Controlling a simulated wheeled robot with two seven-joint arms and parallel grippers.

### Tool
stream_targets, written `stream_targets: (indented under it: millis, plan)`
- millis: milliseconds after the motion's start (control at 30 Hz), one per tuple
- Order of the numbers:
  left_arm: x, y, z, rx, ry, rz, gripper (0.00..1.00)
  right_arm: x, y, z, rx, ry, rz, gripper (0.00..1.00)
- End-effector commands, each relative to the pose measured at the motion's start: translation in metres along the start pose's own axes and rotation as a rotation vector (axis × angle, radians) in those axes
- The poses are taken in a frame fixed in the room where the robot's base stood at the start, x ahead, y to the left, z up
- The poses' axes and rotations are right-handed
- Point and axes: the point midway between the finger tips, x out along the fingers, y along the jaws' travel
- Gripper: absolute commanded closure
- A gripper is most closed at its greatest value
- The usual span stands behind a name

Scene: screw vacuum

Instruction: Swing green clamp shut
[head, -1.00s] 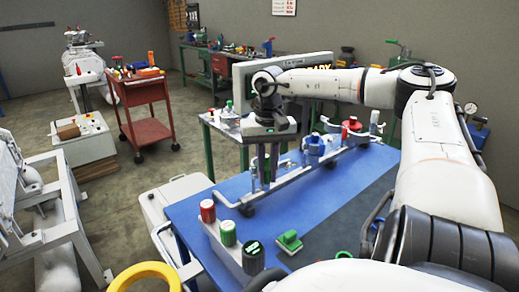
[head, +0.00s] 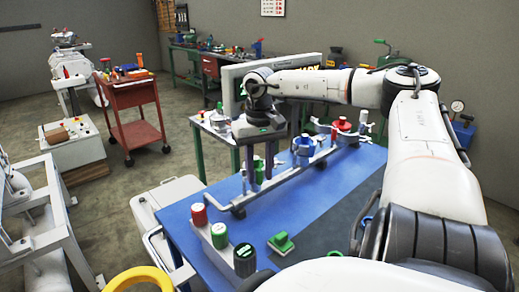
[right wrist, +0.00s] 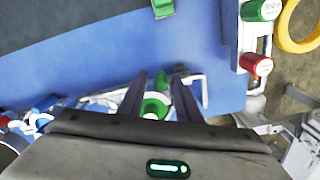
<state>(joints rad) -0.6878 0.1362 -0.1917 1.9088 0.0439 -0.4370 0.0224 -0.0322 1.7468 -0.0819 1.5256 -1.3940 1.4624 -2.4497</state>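My right gripper (head: 261,166) points down over the back left part of the blue table, at the near end of a silver pipe assembly (head: 292,178). Its two fingers are apart in the right wrist view (right wrist: 161,84). A green part with a white round centre (right wrist: 155,105) shows between and beyond them; I cannot tell whether it is the clamp or whether a finger touches it. A green ring-shaped piece (head: 335,253) lies on the table, partly hidden by my right arm. A green block with a handle (head: 281,243) lies left of it. My left gripper is out of view.
A rack with a red cap (head: 199,214), a green cap (head: 219,234) and a black cap (head: 244,260) lines the table's left edge. Blue (head: 303,150) and red (head: 342,124) fittings sit along the pipe. The table's front middle has free room.

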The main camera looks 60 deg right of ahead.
Motion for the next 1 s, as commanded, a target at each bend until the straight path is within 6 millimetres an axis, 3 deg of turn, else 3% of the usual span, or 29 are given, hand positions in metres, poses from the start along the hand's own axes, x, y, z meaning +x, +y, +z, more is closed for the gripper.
stream_targets:
  millis: [367, 800, 1000]
  plan:
    - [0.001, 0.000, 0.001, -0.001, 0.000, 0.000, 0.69, -0.004, -0.001, 0.001, 0.000, -0.002, -0.001, 0.68]
    - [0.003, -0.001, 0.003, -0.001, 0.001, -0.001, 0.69, -0.082, 0.000, 0.000, 0.001, -0.001, 0.000, 0.68]
    - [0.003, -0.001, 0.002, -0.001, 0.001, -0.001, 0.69, -0.100, 0.000, 0.000, 0.000, -0.002, -0.001, 0.68]
